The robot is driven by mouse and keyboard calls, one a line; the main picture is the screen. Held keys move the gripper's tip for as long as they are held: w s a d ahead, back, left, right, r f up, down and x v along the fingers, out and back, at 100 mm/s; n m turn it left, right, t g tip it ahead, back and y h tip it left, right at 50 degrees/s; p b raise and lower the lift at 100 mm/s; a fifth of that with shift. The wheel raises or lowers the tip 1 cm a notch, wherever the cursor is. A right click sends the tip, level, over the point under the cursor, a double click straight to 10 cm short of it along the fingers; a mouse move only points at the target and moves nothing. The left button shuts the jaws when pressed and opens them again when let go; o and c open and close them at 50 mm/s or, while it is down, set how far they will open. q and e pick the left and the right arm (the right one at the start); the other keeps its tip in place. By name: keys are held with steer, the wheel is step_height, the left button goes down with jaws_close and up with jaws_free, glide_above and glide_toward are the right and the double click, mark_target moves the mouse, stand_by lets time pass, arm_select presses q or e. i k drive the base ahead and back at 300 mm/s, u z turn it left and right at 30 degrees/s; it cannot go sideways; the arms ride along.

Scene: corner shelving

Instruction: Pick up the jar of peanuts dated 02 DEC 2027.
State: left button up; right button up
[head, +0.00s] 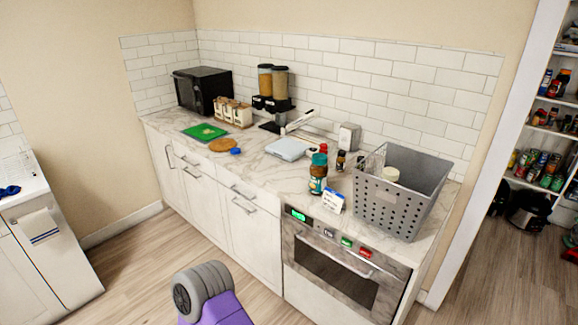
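No jar in the head view can be read as dated 02 DEC 2027; labels are too small. A jar with a teal lid and dark contents (318,174) stands upright on the marble counter, left of a grey basket. I cannot tell whether it holds peanuts. A small white and blue card (332,201) stands in front of it. Pantry shelves (546,131) at the right edge hold several small jars and cans, too small to identify.
The grey perforated basket (388,207) stands on the counter's right end with a pale-lidded item (391,174) inside. An oven (335,262) is below. A black microwave (203,88) and green board (205,132) are at the left. Wood floor (140,268) lies open in front.

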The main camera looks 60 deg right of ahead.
mark_target(319, 169)
steer(key=z, duration=0.6)
steer(key=i, duration=1.5)
steer(key=z, duration=1.2)
